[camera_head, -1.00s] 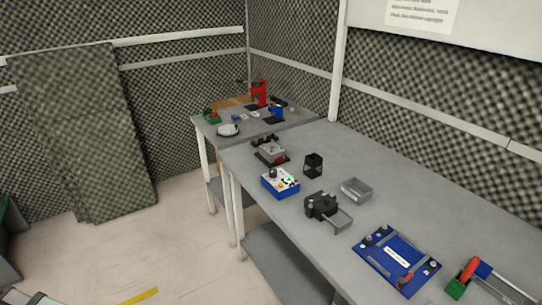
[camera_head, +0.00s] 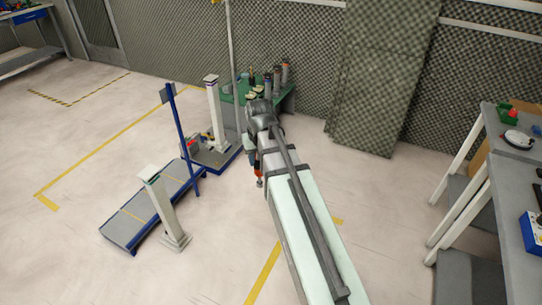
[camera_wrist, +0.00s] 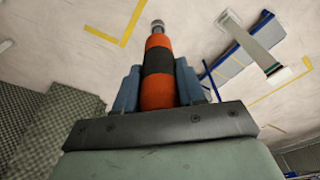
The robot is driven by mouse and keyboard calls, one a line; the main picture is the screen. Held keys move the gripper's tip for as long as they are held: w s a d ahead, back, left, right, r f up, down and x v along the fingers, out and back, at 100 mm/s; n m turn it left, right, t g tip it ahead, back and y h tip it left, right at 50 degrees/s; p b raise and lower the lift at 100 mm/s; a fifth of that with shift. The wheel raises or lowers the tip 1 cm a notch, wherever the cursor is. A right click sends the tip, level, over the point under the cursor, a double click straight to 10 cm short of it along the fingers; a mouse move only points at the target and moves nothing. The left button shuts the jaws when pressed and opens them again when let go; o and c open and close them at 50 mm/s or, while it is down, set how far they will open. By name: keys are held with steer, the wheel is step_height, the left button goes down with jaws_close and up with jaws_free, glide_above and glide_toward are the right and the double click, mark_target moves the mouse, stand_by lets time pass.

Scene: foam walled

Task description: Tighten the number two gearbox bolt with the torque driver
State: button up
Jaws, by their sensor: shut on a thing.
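The torque driver (camera_wrist: 158,75), with an orange and black banded handle and a grey metal tip, is held between the two blue-grey fingers of my gripper (camera_wrist: 158,88) in the wrist view. The fingers are shut on its handle. In the head view the orange driver (camera_head: 259,172) hangs tip down below the end of my arm, above open floor; my arm hides most of the gripper there. A small red and grey thing (camera_head: 194,142) sits by the blue-edged platform; I cannot tell whether it is the gearbox. No bolt can be made out.
A low blue-edged conveyor (camera_head: 130,225) with a white post (camera_head: 165,210) stands to the left. A blue pole (camera_head: 182,140) rises beside it. A green table (camera_head: 285,98) holds several upright tools. Grey benches (camera_head: 515,230) stand at the right edge. Floor between is clear.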

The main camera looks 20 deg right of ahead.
steer(key=s+d+r+m, duration=0.25)
steer(key=s+d, duration=0.25)
steer(key=d, duration=1)
steer(key=s+d+r+m+h, duration=0.1)
steer(key=s+d+m, duration=0.3)
steer(key=d, duration=1.2)
steer(key=s+d+r+m, duration=0.15)
steer(key=s+d, duration=0.45)
steer(key=d, duration=0.9)
steer(key=s+d+r+m, duration=0.3)
steer(key=s+d+r, duration=0.1)
steer(key=s+d, duration=0.85)
steer(key=s+d+r+m+g, duration=0.15)
steer(key=s+d+r, duration=0.25)
steer(key=s+d, duration=0.85)
steer(key=s+d+r+m, duration=0.4)
steer(key=s+d, duration=0.8)
steer(key=d, duration=0.1)
steer(key=d+r, duration=0.3)
steer(key=d, duration=0.4)
steer(key=shift+s+d+r+m+h, duration=0.25)
steer(key=shift+s+d+m+h, duration=0.1)
steer(key=shift+m, duration=0.1)
steer(key=shift+a+f, duration=0.1)
